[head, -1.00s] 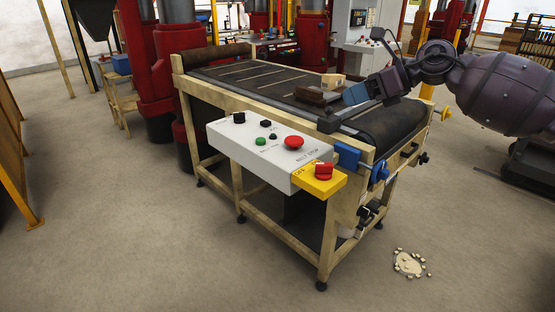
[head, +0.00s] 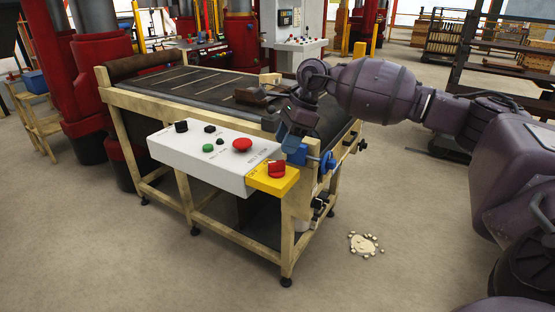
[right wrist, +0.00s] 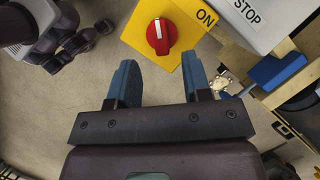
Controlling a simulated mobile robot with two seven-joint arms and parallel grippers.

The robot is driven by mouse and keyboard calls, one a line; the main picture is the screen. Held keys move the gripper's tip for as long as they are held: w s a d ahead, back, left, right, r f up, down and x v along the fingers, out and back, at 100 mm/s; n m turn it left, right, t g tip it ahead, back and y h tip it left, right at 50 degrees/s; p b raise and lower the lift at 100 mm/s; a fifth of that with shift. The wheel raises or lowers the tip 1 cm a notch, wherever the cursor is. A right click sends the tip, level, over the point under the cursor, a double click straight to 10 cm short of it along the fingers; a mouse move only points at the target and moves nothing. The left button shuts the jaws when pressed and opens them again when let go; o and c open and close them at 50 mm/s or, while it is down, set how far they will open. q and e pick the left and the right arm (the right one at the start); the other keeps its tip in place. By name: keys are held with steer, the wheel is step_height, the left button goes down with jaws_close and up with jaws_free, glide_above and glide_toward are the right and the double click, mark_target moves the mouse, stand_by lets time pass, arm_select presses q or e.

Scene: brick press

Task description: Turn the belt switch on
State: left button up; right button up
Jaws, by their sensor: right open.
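The belt switch is a red rotary knob (head: 277,168) on a yellow box (head: 262,184) at the near right end of the grey control panel. In the right wrist view the knob (right wrist: 161,36) shows a white pointer line on its upper side, and "ON" is printed on the yellow plate to its right. My right gripper (head: 295,152) is above and just behind the knob in the head view, its blue fingers pointing down. In the right wrist view the fingers (right wrist: 158,80) are apart with nothing between them, short of the knob. My left gripper is out of view.
The grey panel (head: 185,148) also carries a red button (head: 242,145), a green button (head: 208,148) and black controls. The conveyor (head: 185,82) stands behind it, with a blue part (head: 327,162) near the switch. Crumbs (head: 364,244) lie on the open floor.

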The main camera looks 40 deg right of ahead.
mark_target(276, 162)
steer(key=x, duration=0.5)
steer(key=shift+w+a+f, duration=0.1)
steer(key=shift+a+f, duration=0.1)
steer(key=shift+f, duration=0.05)
jaws_close()
